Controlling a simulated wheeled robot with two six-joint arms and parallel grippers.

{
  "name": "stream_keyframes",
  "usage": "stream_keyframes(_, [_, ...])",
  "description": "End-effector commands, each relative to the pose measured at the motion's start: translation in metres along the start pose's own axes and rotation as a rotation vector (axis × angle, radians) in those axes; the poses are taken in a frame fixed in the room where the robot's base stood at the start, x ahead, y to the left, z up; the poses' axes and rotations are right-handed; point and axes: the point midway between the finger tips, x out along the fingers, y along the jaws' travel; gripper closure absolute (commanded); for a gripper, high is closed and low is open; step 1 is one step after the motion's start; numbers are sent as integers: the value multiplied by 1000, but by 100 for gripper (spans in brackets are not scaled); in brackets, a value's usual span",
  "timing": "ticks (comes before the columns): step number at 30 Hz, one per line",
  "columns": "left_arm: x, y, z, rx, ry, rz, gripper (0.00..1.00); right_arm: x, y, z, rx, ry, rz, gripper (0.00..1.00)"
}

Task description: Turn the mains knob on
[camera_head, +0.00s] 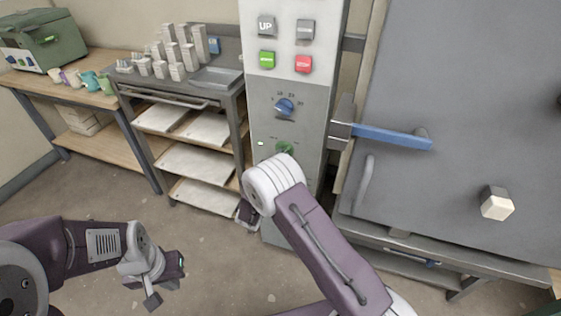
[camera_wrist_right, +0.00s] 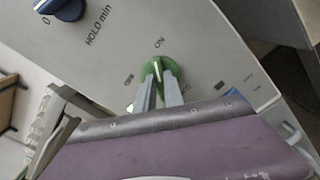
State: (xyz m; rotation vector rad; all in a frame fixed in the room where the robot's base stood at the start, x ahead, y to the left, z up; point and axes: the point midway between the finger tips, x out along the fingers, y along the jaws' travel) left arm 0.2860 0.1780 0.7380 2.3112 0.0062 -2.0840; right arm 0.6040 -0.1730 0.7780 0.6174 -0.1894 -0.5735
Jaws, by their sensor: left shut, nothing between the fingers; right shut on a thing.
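The green mains knob (camera_head: 284,147) is on the lower grey panel of the control column, partly hidden by my right wrist in the head view. In the right wrist view, the fingers of my right gripper (camera_wrist_right: 162,77) are shut on the green knob (camera_wrist_right: 150,66). The word ON is printed beside the knob, and a pale mark on the knob appears to face roughly toward it. Other small labels are too blurred to read. My left gripper (camera_head: 168,284) is shut and empty, low over the floor at the left.
A blue dial (camera_head: 285,107) sits above the knob, under several push buttons (camera_head: 267,59). A small lamp (camera_head: 261,143) left of the knob looks bright. A grey door (camera_head: 470,110) with a blue handle (camera_head: 392,136) stands right. A shelf rack (camera_head: 200,128) stands left.

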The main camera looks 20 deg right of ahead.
Motion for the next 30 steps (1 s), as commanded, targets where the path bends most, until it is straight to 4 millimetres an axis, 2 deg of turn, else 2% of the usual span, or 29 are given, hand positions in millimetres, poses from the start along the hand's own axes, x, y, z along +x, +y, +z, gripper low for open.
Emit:
stream_keyframes(1, [6, 0, 1, 0, 0, 0, 100, 0, -3, -3, 24, 2, -1, 100])
stream_keyframes(9, [15, 0, 2, 0, 0, 0, 100, 0, -2, -2, 129, 2, -2, 100])
stream_keyframes(27, [17, 0, 2, 0, 0, 0, 100, 0, -2, -1, 165, 3, -2, 100])
stream_keyframes(28, [17, 0, 2, 0, 0, 0, 100, 0, -2, -1, 165, 3, -2, 85])
stream_keyframes(30, [17, 0, 2, 0, 0, 0, 100, 0, -1, -1, 164, 3, -2, 65])
